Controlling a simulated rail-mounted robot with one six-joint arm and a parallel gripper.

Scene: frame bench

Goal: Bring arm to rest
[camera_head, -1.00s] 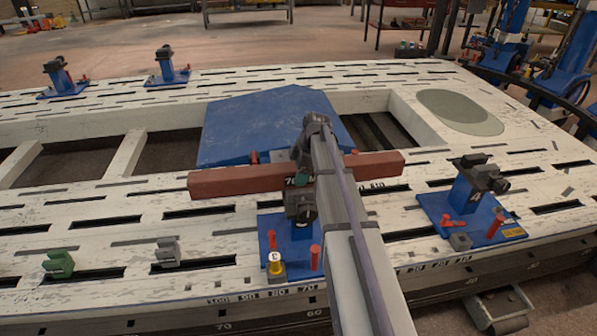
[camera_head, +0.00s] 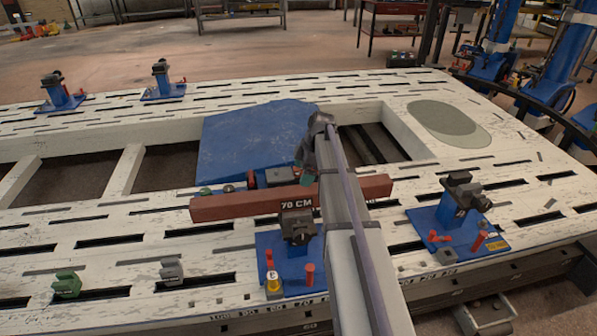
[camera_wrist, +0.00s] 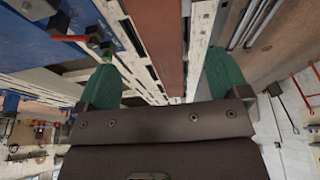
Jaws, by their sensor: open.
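My gripper shows in the wrist view (camera_wrist: 163,88) with its two green fingers spread wide apart and nothing between them. In the head view my gripper (camera_head: 306,172) hangs at the end of my arm, just above or behind the reddish-brown 70 CM bar (camera_head: 240,206); my arm hides part of the bar. The bar lies across the clamp stand (camera_head: 297,226) on its blue base at the near side of the bench. In the wrist view the bar (camera_wrist: 157,40) runs away beyond the fingers. I cannot tell the exact gap between gripper and bar.
The pale slotted frame bench (camera_head: 140,260) fills the floor ahead. A second clamp stand (camera_head: 462,205) is at right, two more (camera_head: 60,93) at far left. A blue panel (camera_head: 245,150) lies in the middle. Green (camera_head: 66,285) and grey (camera_head: 171,270) blocks sit at front left.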

